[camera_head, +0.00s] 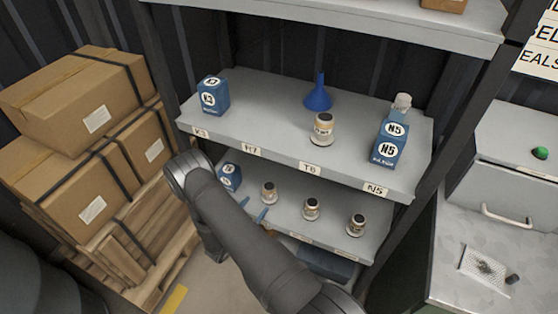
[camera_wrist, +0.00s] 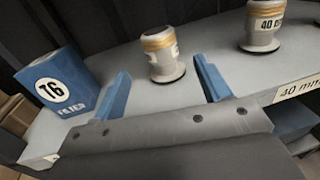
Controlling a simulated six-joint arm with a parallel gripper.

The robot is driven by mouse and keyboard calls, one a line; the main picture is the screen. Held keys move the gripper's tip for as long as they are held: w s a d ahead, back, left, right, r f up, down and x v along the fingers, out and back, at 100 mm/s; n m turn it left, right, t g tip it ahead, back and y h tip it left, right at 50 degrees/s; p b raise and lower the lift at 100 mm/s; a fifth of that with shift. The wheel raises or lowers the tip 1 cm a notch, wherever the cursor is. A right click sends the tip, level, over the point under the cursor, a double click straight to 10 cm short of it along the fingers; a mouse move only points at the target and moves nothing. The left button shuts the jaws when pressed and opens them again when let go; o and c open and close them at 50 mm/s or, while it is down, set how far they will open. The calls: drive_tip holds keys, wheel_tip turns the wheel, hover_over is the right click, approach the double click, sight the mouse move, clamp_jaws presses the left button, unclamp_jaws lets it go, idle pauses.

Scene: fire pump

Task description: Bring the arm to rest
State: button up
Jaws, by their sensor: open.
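My gripper (camera_head: 253,209) is at the front of the lower shelf (camera_head: 335,243), its blue fingers spread. In the wrist view, my gripper (camera_wrist: 164,82) is open. A cream-and-tan fitting on a dark base (camera_wrist: 162,53) stands upright in the gap between the fingers, with clear space on both sides. The same fitting (camera_head: 269,193) shows just beyond the fingers in the head view. My arm reaches across the front of the rack, at the lower middle of the head view.
A blue T6 box (camera_wrist: 62,87) stands left of the fingers. More fittings (camera_head: 311,209) (camera_head: 356,225) stand to the right. The upper shelf (camera_head: 265,130) above holds blue boxes, a blue funnel (camera_head: 318,95) and a fitting (camera_head: 323,128). Cartons (camera_head: 85,95) are stacked at left.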

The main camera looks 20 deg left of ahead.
sight(271, 184)
drive_tip(key=w, duration=0.3)
drive_tip(key=w+d, duration=0.1)
drive_tip(key=w, duration=0.3)
drive_tip(key=w+d, duration=0.1)
drive_tip(key=w, duration=0.3)
drive_tip(key=shift+w, duration=0.2)
drive_tip(key=shift+w+a+r, duration=0.15)
drive_tip(key=shift+w+r, duration=0.05)
drive_tip(key=shift+r, duration=1.6)
drive_tip(key=shift+s, duration=0.1)
